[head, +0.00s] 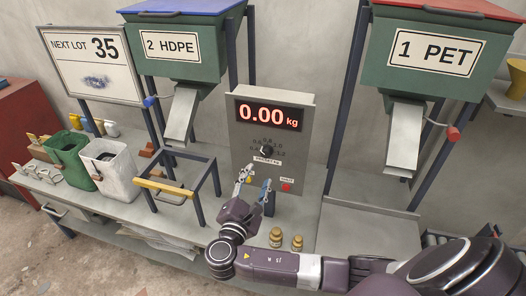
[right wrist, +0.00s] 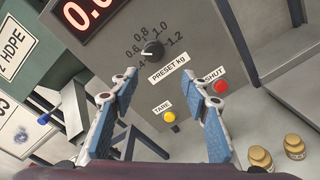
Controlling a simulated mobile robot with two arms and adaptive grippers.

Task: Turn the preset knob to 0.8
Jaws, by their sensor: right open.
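The preset knob (head: 266,151) is a small black dial on the grey control panel (head: 243,142), below a red display reading 0.00 kg. In the right wrist view the knob (right wrist: 152,50) sits under printed numbers including 0.6, 0.8, 1.0 and 1.2, above a "PRESET kg" label. I cannot tell clearly which number its pointer marks. My right gripper (head: 254,181) is open and empty, in front of the panel and below the knob. In the wrist view its fingers (right wrist: 165,82) are spread wide, apart from the knob. My left gripper is not in view.
A yellow TARE button (right wrist: 169,116) and a red SHUT button (right wrist: 221,87) sit below the knob. Two brass weights (head: 286,240) stand on the bench at right. A yellow-barred frame (head: 165,188), green bin (head: 70,158) and white bin (head: 108,165) stand left.

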